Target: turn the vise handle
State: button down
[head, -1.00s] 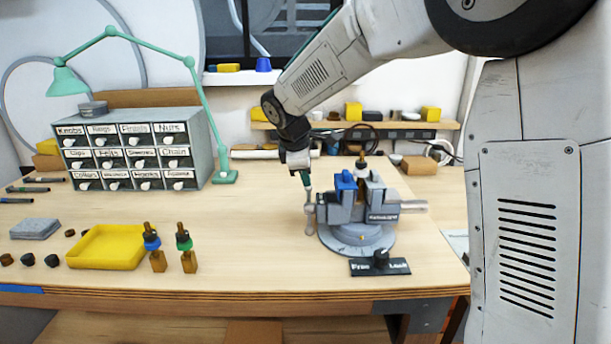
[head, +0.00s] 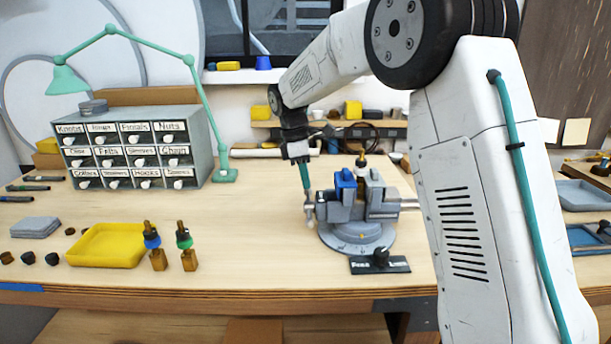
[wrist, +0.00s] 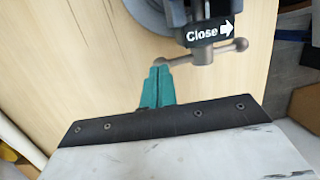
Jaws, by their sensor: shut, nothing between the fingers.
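The grey vise (head: 350,203) with blue jaw parts stands on a round base on the workbench. Its handle (head: 309,211) is a metal bar with ball ends on the vise's left side. In the wrist view the handle (wrist: 205,54) lies across the screw under a "Close" label with an arrow. My gripper (head: 305,190) has teal fingers pointing down at the handle. In the wrist view the shut fingertips (wrist: 160,70) are at the handle's left ball end, apparently touching it or very near. Nothing is between the fingers.
A black switch plate (head: 380,264) with a knob sits in front of the vise. The bench between cabinet and vise is clear.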

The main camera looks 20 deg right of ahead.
jog(key=shift+w+d+f+g+y, duration=0.1)
jog(key=shift+w+f+g+y, duration=0.15)
jog(key=shift+f+g, duration=0.35)
jog(key=shift+w+d+f+g+y, duration=0.15)
jog(key=shift+w+f+g, duration=0.1)
jog(key=shift+f+g, duration=0.3)
jog(key=shift+w+f, duration=0.1)
jog(key=w+v, duration=0.1)
jog(key=v, duration=1.3)
jog(key=shift+w+f, duration=0.25)
jog(key=shift+d, duration=0.15)
